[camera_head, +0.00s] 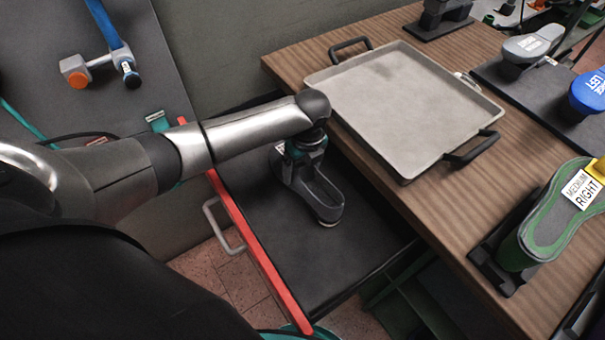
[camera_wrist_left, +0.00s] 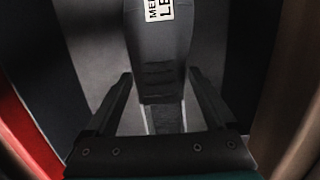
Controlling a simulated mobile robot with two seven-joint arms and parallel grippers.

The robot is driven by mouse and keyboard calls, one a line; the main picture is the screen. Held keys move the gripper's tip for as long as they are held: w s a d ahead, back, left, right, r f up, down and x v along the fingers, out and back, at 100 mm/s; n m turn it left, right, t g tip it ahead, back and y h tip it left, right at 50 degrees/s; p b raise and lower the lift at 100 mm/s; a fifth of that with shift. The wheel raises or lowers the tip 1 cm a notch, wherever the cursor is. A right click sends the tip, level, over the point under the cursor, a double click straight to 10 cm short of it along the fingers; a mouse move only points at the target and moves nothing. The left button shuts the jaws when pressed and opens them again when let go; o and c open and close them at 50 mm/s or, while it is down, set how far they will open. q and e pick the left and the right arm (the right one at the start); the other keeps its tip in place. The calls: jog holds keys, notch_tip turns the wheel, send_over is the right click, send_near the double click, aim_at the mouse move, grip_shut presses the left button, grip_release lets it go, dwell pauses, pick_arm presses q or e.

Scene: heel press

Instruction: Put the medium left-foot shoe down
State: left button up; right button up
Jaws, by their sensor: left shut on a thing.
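My left gripper (camera_head: 310,178) is over the black surface of a pulled-out drawer (camera_head: 350,255) with a red front edge. In the left wrist view, the medium left-foot shoe (camera_wrist_left: 160,60) is dark grey with a white label, partly cut off, reading "ME" and "LE". It lies between the two fingers of my left gripper (camera_wrist_left: 160,85), which is shut on it. In the head view the arm and wrist hide part of what is held. I cannot tell whether the shoe touches the drawer surface. My right gripper is not in view.
A wooden table (camera_head: 545,290) right of the drawer bears an empty grey tray (camera_head: 400,105) with black handles. A green shoe (camera_head: 550,215) labelled "MEDIUM RIGHT" is on a black stand at the right. A grey form (camera_head: 530,45) and a blue form (camera_head: 590,92) are at the back right.

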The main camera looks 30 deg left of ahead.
aim_at(306, 183)
pick_arm(q)
notch_tip(306, 183, down, 2)
jog(key=shift+f, duration=0.1)
jog(key=o, duration=1.5)
jog(key=shift+f, duration=0.1)
jog(key=shift+o, duration=0.2)
notch_tip(306, 183, up, 12)
jog(key=d+p, duration=0.1)
jog(key=p, duration=0.2)
jog(key=shift+s+d, duration=0.15)
jog(key=shift+s, duration=0.25)
